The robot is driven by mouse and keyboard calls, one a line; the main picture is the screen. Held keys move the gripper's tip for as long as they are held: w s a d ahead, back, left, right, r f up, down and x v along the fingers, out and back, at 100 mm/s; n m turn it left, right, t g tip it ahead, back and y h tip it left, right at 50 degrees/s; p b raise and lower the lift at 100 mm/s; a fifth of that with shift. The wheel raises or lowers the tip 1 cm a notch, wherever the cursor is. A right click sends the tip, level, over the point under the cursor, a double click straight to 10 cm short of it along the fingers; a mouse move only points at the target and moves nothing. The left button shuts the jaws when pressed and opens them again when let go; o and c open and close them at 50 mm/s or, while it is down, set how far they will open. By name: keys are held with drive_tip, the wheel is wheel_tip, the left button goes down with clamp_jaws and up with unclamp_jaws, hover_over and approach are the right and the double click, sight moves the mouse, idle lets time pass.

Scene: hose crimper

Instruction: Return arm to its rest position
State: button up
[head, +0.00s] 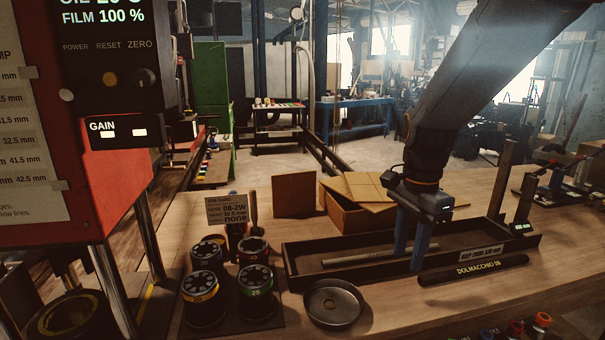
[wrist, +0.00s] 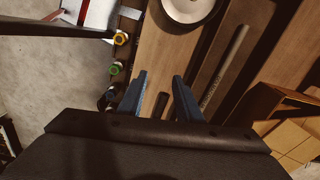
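My gripper (head: 408,258) hangs from my arm at the right of the head view, fingers pointing down, over the front side of a long dark tray (head: 300,270). The wrist view shows its two blue fingers (wrist: 159,82) apart, with nothing held between them. A dark bar marked "DOLMACCHIO" (head: 473,269) lies along the tray's front, close to the fingertips. Whether they touch it cannot be told. A dark piece (wrist: 160,104) shows between the fingers in the wrist view, apparently below them. A grey rod (head: 366,258) lies in the tray; it also shows in the wrist view (wrist: 225,66).
An open cardboard box (head: 350,217) stands behind the tray. A round metal dish (head: 333,303) is left of the gripper, with several numbered die cans (head: 255,293) beyond it. The red crimper (head: 110,185) fills the left. Dark posts (head: 523,205) rise at the tray's right end.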

drive_tip(key=shift+s+a+f+n+t, duration=0.2)
drive_tip(key=shift+s+a+f+n, duration=0.2)
drive_tip(key=shift+s+f+n, duration=1.6)
drive_tip(key=shift+s+a+f+n+t, duration=0.2)
drive_tip(key=shift+s+a+f+n, duration=0.25)
drive_tip(key=shift+s+f+n, duration=1.55)
drive_tip(key=shift+s+a+f+n+t, duration=0.3)
drive_tip(key=shift+s+f+n, duration=0.75)
drive_tip(key=shift+n, duration=1.85)
